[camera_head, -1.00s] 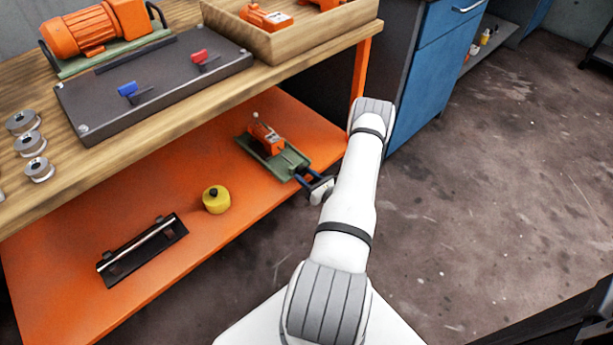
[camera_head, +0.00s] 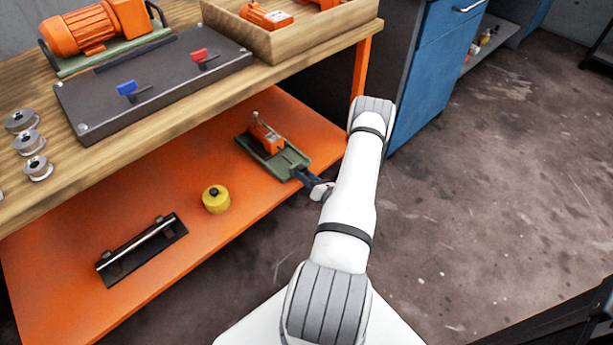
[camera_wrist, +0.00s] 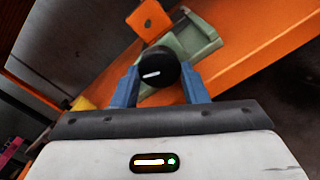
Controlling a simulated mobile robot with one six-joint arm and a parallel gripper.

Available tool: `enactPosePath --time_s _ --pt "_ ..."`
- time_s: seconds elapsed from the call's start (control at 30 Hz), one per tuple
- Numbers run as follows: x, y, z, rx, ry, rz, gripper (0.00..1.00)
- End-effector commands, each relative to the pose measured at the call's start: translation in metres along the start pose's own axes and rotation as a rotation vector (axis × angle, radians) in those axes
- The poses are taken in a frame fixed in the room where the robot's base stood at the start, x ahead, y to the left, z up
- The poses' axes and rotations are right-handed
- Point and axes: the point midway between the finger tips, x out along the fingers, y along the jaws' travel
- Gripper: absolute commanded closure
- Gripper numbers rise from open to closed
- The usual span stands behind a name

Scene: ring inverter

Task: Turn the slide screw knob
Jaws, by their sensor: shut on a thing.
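The slide (camera_head: 272,148) has a green base and an orange block and lies on the lower orange shelf. It also shows in the wrist view (camera_wrist: 190,42), partly cut off at the top. Its screw knob (camera_wrist: 157,66) is a round black knob with a white mark on its face, facing the wrist camera. My gripper (camera_wrist: 159,72) has its two blue fingers on either side of the knob and is shut on it. In the head view my gripper (camera_head: 298,174) reaches the slide's near end at the shelf's front edge; the knob is too small to make out there.
A yellow round object (camera_head: 216,199) and a black fixture with a silver rod (camera_head: 143,248) sit on the orange shelf (camera_head: 90,240). The wooden bench top (camera_head: 120,160) overhangs above. A blue cabinet (camera_head: 430,65) stands right; the floor beyond my arm is clear.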

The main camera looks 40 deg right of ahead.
Motion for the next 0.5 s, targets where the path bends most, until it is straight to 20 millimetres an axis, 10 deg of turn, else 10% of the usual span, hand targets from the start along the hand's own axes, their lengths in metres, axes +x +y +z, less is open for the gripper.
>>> enactPosePath --time_s 0.5 --pt "0.0000 0.0002 -0.0003 0.079 0.001 -0.001 0.83"
